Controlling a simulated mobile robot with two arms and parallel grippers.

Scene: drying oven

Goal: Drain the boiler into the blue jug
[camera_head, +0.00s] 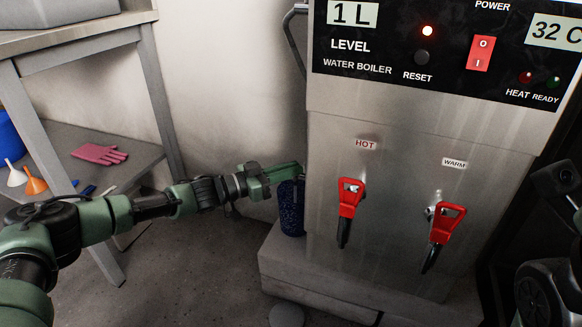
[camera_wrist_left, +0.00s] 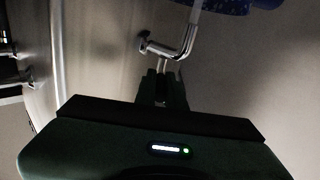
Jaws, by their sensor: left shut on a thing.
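The steel water boiler (camera_head: 420,150) fills the right of the head view. Its panel shows 1 L and 32 C. It has two red-handled taps, HOT (camera_head: 348,197) and WARM (camera_head: 443,222). My left gripper (camera_head: 293,170) is at the boiler's left side, shut on a small part at a bent metal drain pipe (camera_wrist_left: 178,47), probably its valve; the grip is mostly hidden. A clear tube (camera_wrist_left: 194,10) leads off the pipe. The blue speckled jug (camera_head: 291,210) is upright directly below my gripper. Its edge shows in the wrist view (camera_wrist_left: 240,4); its inside is hidden.
The boiler stands on a pale block (camera_head: 315,277). A shelf at left holds a pink glove (camera_head: 99,154) and funnels (camera_head: 35,185). My right arm shows partly at the right edge.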

